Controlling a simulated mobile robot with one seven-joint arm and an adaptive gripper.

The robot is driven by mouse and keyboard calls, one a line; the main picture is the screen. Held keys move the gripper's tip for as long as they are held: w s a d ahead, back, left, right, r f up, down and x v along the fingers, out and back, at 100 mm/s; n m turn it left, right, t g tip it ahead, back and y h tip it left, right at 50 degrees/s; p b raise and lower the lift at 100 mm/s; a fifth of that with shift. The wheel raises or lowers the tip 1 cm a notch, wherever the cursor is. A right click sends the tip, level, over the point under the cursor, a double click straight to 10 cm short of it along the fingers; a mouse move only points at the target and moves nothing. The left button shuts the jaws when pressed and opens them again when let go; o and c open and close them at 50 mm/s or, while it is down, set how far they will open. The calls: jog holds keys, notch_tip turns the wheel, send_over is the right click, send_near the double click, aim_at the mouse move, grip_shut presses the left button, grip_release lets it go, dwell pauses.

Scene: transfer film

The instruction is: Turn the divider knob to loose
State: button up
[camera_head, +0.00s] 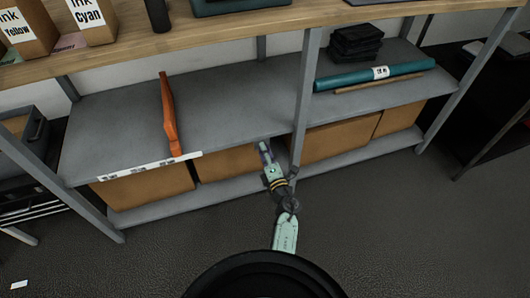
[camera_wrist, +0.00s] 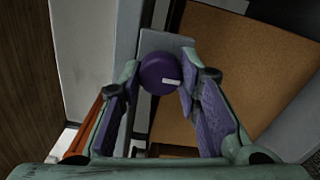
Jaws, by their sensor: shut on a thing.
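The divider knob (camera_wrist: 157,76) is a round purple knob with a white mark on its right side. It sits on a grey bracket (camera_wrist: 168,42) in the wrist view. My gripper (camera_wrist: 160,88) has its two purple-padded fingers on either side of the knob, shut on it. In the head view my gripper (camera_head: 264,147) is at the front edge of the middle shelf, left of a grey upright; the knob cannot be made out clearly there. An orange divider (camera_head: 169,115) stands on the shelf to the left.
The grey middle shelf (camera_head: 225,105) is bare between the orange divider and the upright (camera_head: 305,95). Brown boxes (camera_head: 150,186) fill the lower shelf. A teal roll (camera_head: 365,76) lies on the right shelf. Ink boxes (camera_head: 92,18) stand on the wooden top.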

jog(key=o, duration=1.1)
jog(key=shift+o, duration=0.2)
jog(key=shift+r, duration=0.1)
